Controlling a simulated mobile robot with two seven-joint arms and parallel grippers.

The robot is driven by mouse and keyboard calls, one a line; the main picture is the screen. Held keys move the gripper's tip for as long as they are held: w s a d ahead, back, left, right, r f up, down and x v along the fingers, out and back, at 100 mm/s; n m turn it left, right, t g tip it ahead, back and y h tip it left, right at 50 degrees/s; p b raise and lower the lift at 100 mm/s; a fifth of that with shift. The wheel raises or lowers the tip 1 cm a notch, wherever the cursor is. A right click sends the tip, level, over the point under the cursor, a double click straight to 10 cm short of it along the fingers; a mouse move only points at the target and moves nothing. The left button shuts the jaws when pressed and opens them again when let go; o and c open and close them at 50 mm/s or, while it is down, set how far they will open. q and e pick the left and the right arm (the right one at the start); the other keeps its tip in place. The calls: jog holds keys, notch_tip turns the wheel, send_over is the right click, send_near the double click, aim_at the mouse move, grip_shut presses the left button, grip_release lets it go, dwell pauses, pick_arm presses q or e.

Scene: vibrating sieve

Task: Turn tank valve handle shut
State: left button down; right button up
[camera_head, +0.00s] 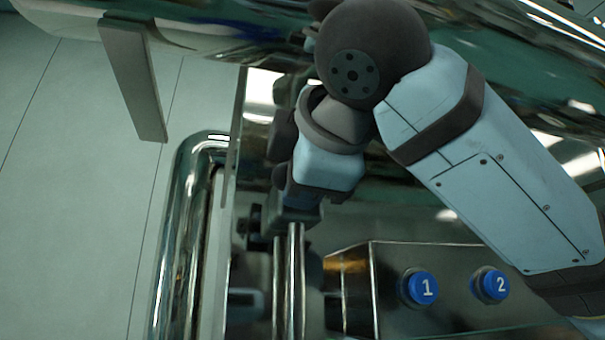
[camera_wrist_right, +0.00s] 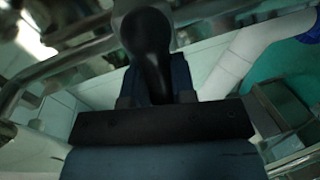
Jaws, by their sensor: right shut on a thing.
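The valve handle (camera_wrist_right: 147,40) shows in the right wrist view as a dark, rounded knob that narrows toward the gripper. My right gripper (camera_wrist_right: 155,99) is shut on its narrow part, one finger on each side. In the head view my right arm comes in from the right and bends down beside the shiny metal machine. There the handle is not clearly seen, as my arm and wrist cover that area. My left gripper is in neither view.
A metal control box (camera_head: 385,283) with blue buttons 1 (camera_head: 421,288) and 2 (camera_head: 492,285) stands close below my right arm. Shiny upright rods (camera_head: 288,280) are left of it. A bent metal rail (camera_head: 170,255) runs further left, with clear pale floor (camera_head: 80,220) beyond.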

jog(key=shift+n, duration=0.4)
jog(key=shift+f, duration=0.1)
jog(key=o, duration=0.9)
jog(key=shift+s, duration=0.15)
jog(key=shift+s+d, duration=0.1)
jog(key=shift+s, duration=0.2)
jog(key=b+v, duration=0.4)
jog(key=v, duration=0.9)
jog(key=shift+r, duration=0.2)
